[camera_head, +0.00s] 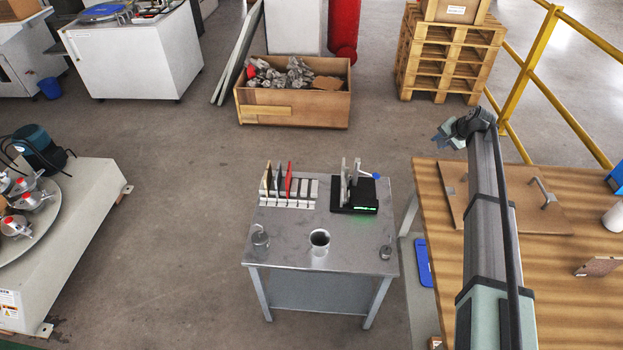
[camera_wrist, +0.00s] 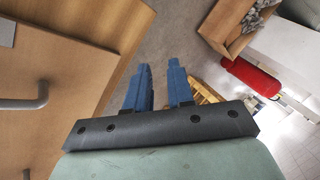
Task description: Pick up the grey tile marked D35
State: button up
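On the small metal table (camera_head: 285,237), light grey upright pieces (camera_head: 345,182) stand on a black device (camera_head: 368,205) with a green display. One of them may be the grey tile; no D35 marking is legible. A pale slotted rack (camera_head: 305,203) to the left holds upright tiles, including a beige one, a dark one and a red tile (camera_head: 289,180). My gripper (camera_head: 438,138) is raised to the right of these, near the wooden table's far left corner. In the wrist view its two blue fingers (camera_wrist: 160,68) stand apart with nothing between them.
A yellow railing (camera_head: 520,78) is at right.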

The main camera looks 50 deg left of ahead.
jog(key=s+a+f+n+g+h, duration=0.1)
jog(key=s+a+n+g+h, duration=0.2)
jog(key=s+a, duration=1.65)
jog(key=n+h, duration=0.3)
jog(key=n, duration=0.2)
send_over(278, 175)
jog(key=w+a, duration=0.1)
jog(key=f, duration=1.3)
jog(key=shift+a+f, duration=0.15)
jog(key=shift+a, duration=0.15)
jog(key=shift+c, duration=0.3)
grip_shut()
